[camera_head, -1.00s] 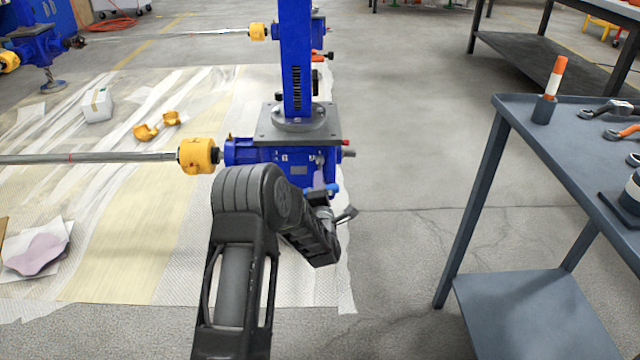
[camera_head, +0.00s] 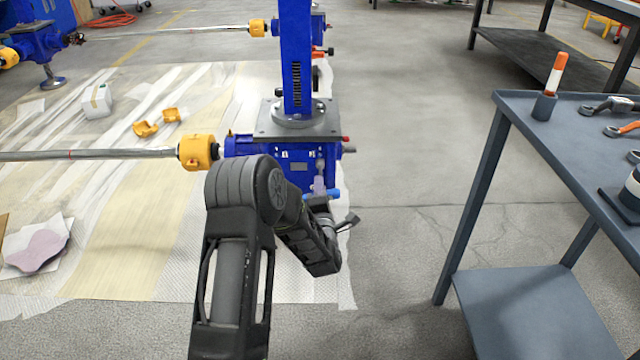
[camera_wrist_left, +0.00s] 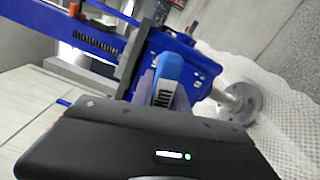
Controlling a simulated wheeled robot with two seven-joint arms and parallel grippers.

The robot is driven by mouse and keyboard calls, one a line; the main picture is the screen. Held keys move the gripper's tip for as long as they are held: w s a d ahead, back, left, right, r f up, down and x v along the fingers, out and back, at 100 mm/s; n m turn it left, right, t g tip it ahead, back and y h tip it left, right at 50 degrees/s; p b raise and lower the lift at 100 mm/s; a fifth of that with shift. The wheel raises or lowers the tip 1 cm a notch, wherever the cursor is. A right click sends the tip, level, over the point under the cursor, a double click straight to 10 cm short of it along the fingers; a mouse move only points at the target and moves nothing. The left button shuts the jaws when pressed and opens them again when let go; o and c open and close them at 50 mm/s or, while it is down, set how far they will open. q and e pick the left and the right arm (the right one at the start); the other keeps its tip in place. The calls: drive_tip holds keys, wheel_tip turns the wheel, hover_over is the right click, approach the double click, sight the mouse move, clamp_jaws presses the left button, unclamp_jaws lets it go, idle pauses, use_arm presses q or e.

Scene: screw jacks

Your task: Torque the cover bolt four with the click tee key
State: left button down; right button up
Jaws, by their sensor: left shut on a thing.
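The blue screw jack (camera_head: 245,146) stands on the floor sheet, with a grey top plate and a tall blue column. My left gripper (camera_wrist_left: 165,90) is shut on the blue handle of the click tee key (camera_wrist_left: 168,68). The handle also shows small in the head view, at the front of the jack (camera_head: 328,194). The key's tip is hidden, so I cannot tell whether it sits on a bolt. Small bolts show on the blue housing (camera_wrist_left: 205,72) in the wrist view, but I cannot tell which is bolt four. My right gripper is out of view.
A yellow coupling (camera_head: 198,152) and a long shaft (camera_head: 90,156) run left from the jack. A grey cart (camera_head: 525,108) with tools and an orange-and-white marker (camera_head: 556,75) stands at the right. Bare floor lies between jack and cart.

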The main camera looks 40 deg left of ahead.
use_arm(q)
drive_tip(key=shift+v, duration=1.45)
drive_tip(key=shift+r, duration=0.1)
